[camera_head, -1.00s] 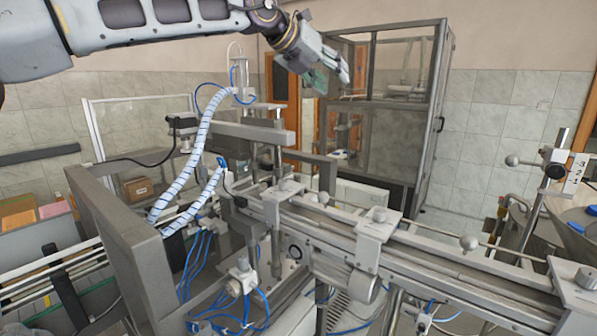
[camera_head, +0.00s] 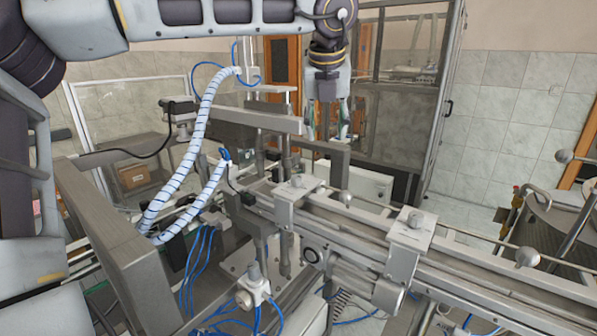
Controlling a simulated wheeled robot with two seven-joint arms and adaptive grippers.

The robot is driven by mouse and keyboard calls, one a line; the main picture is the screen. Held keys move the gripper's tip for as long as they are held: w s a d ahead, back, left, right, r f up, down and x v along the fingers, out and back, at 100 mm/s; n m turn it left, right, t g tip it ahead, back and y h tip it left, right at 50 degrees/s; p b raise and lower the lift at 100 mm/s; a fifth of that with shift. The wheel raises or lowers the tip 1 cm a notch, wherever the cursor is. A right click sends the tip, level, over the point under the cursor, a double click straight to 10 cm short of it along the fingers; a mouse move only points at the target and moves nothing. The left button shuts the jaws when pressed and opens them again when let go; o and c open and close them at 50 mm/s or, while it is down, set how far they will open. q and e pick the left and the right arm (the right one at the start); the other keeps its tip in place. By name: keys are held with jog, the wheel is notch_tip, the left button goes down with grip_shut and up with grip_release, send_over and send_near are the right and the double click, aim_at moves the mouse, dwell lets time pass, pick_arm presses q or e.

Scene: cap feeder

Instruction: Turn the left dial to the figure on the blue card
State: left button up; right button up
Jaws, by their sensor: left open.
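My left gripper (camera_head: 327,134) hangs from the arm across the top of the view, pointing down. Its two fingers are apart and nothing shows between them. In the picture it is above the back of the conveyor rail (camera_head: 460,270). I cannot tell whether either is the dial, and no figures are readable. I see no blue card. My right gripper is out of view.
A grey upright frame (camera_head: 130,255) stands at left. A white-wrapped hose (camera_head: 185,160) loops beside the metal posts. A glazed cabinet (camera_head: 400,110) stands behind. Ball-ended rods (camera_head: 527,257) stick out at right. Open air lies above the rail.

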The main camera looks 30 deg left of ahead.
aim_at(296, 175)
pick_arm(q)
jog(key=s+a+n, duration=0.1)
jog(key=s+a+n+g+y, duration=0.1)
jog(key=n, duration=0.1)
jog(key=s+a+n, duration=0.1)
jog(key=n, duration=0.1)
jog(key=shift+s+a+f+g+y, duration=0.1)
jog(key=shift+s+f+g+y, duration=0.05)
jog(key=shift+s+g+y, duration=0.2)
jog(key=p+x, duration=0.3)
jog(key=x, duration=1)
jog(key=shift+a+f, duration=0.1)
jog(key=shift+f, duration=0.25)
